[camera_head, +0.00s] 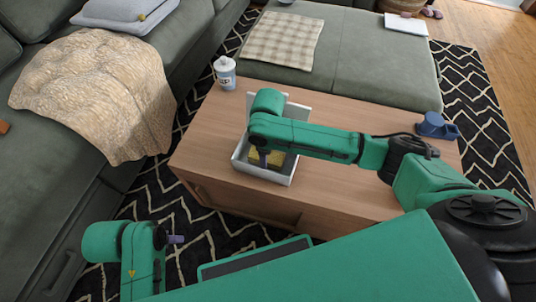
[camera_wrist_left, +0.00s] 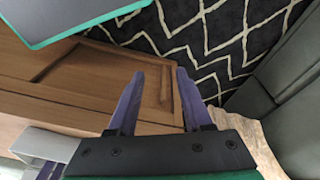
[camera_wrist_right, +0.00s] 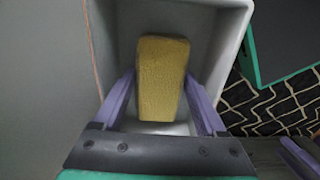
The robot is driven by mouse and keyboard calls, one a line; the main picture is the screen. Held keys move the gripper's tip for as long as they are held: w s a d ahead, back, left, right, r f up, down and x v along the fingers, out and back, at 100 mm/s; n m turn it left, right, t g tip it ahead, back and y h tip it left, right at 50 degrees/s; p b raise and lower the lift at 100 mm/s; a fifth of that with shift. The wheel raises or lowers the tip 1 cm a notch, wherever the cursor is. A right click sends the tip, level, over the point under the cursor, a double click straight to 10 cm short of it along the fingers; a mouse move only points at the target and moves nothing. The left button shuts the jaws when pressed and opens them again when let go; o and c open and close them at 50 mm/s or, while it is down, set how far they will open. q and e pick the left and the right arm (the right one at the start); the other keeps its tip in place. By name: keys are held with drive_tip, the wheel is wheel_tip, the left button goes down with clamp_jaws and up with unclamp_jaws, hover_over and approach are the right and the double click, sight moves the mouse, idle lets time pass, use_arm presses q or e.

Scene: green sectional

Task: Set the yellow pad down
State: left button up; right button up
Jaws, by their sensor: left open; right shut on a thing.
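The yellow pad (camera_wrist_right: 162,80) is a sponge-like block between the purple fingers of my right gripper (camera_wrist_right: 160,74). In the right wrist view it is inside a grey, open box (camera_wrist_right: 211,18); whether it touches the box floor is unclear. In the head view the box (camera_head: 262,173) stands on the wooden table, with my right gripper (camera_head: 264,157) reaching down into it and a bit of the pad (camera_head: 279,160) showing. My left gripper (camera_wrist_left: 153,75) is open and empty, low in front of the table; its purple fingers also show in the head view (camera_head: 175,239).
The wooden table (camera_head: 340,185) also bears a white and blue tub (camera_head: 225,73) at its back left and a blue object (camera_head: 436,126) at its right. Green sofa seats (camera_head: 180,45) stand left and behind. A patterned rug (camera_head: 185,265) lies below.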

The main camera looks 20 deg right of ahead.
drive_tip(key=o, duration=0.9)
use_arm(q)
drive_tip(key=shift+f, duration=0.1)
use_arm(e)
drive_tip(key=shift+r, duration=0.4)
use_arm(q)
wheel_tip(320, 180, down, 12)
drive_tip(key=a+p, duration=0.1)
drive_tip(key=p, duration=0.3)
drive_tip(key=shift+a+y+p, duration=0.15)
drive_tip(key=shift+y+p, duration=0.15)
use_arm(e)
wheel_tip(320, 180, up, 11)
drive_tip(key=shift+r, duration=0.2)
